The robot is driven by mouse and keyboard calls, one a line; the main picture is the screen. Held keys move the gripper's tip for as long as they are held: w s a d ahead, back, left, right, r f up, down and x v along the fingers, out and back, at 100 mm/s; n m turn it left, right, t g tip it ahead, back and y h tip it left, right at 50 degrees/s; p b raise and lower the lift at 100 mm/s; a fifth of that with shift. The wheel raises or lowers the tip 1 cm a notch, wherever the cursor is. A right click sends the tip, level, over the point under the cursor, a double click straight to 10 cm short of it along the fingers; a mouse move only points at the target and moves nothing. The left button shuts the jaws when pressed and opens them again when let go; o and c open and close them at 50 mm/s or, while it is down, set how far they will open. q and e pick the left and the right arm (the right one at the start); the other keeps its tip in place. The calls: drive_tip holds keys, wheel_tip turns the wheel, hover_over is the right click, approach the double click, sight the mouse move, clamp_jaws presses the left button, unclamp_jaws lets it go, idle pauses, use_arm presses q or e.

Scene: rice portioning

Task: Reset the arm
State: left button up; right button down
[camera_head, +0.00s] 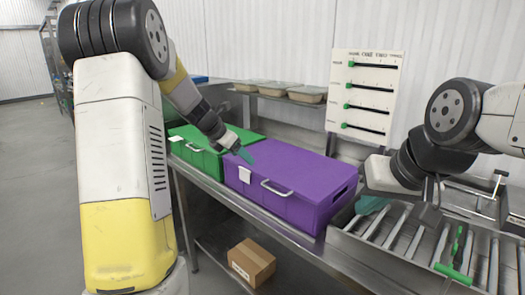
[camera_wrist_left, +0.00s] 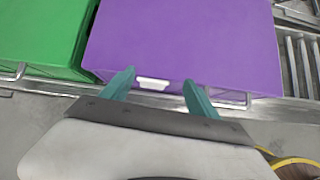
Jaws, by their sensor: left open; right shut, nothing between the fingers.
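My left arm comes down from the upper left, and my left gripper (camera_head: 240,152) is at the left edge of the purple box (camera_head: 295,175), beside the green box (camera_head: 213,148). In the left wrist view my left gripper (camera_wrist_left: 158,88) has its teal fingers spread apart with nothing between them, over the front edge of the purple box (camera_wrist_left: 185,40). The green box (camera_wrist_left: 40,40) is to the left there. My right gripper (camera_head: 368,206) is at the right, its teal fingers together and empty, near the right end of the purple box and above the roller conveyor (camera_head: 405,240).
A white panel (camera_head: 366,95) with several black sliders with green knobs stands behind the bench. Several lidded trays (camera_head: 307,94) sit on a shelf at the back. A cardboard carton (camera_head: 251,262) is on the lower shelf. A green-handled tool (camera_head: 455,270) lies on the rollers.

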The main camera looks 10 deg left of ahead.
use_arm(q)
drive_tip(key=s+d+r+m, duration=0.3)
drive_tip(key=s+r+m, duration=0.45)
drive_tip(key=s, duration=0.35)
drive_tip(key=s+m+y, duration=0.2)
drive_tip(key=s+m, duration=1.8)
drive_tip(key=s, duration=0.3)
drive_tip(key=shift+s+a+f+m+y, duration=0.25)
drive_tip(key=shift+s+f+m+y, duration=0.05)
drive_tip(key=shift+m+y, duration=0.1)
